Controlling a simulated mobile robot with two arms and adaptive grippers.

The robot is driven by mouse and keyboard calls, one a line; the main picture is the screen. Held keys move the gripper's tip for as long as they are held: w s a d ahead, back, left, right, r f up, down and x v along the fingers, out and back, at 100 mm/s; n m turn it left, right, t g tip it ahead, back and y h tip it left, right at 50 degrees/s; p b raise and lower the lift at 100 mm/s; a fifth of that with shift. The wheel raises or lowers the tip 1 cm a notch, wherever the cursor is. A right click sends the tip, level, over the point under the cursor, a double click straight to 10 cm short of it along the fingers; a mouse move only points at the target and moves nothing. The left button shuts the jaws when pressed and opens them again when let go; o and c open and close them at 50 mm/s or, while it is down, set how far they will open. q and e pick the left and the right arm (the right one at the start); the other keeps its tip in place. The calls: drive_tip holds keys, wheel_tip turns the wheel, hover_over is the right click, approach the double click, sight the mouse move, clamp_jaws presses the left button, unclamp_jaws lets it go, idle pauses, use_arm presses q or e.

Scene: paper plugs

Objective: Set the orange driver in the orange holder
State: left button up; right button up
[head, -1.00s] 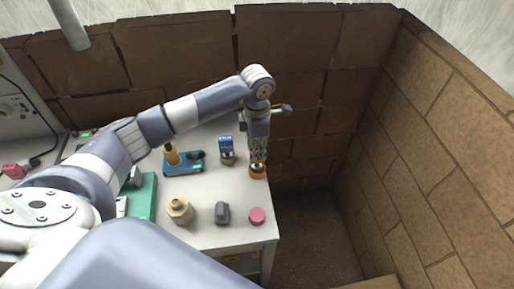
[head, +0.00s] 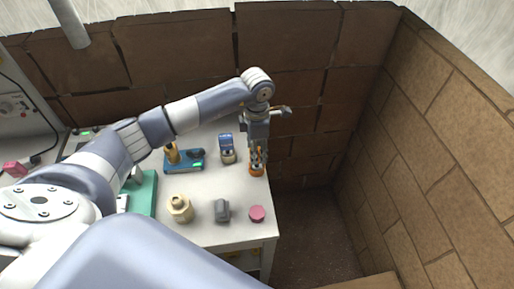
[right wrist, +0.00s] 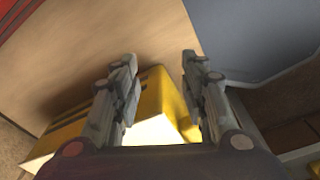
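In the head view, the orange holder (head: 257,171) is a short ring-shaped piece on the right side of the white table, near its edge. My left gripper (head: 257,158) points down just above it. Orange parts, apparently the orange driver (head: 257,153), show between and beside its fingers. The driver looks upright over or in the holder; the fingers hide how deep it sits and whether they press on it.
A blue piece (head: 226,142) on a small base stands left of the holder. A blue tray (head: 183,168) with a yellow piece lies farther left. A beige nut (head: 180,208), grey block (head: 222,211) and pink disc (head: 257,214) lie in front. A brick wall stands behind.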

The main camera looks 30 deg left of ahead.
wheel_tip(320, 180, down, 4)
drive_tip(key=b, duration=0.4)
drive_tip(key=shift+f, duration=0.2)
use_arm(q)
wheel_tip(320, 180, up, 12)
use_arm(e)
drive_tip(key=shift+f, duration=0.1)
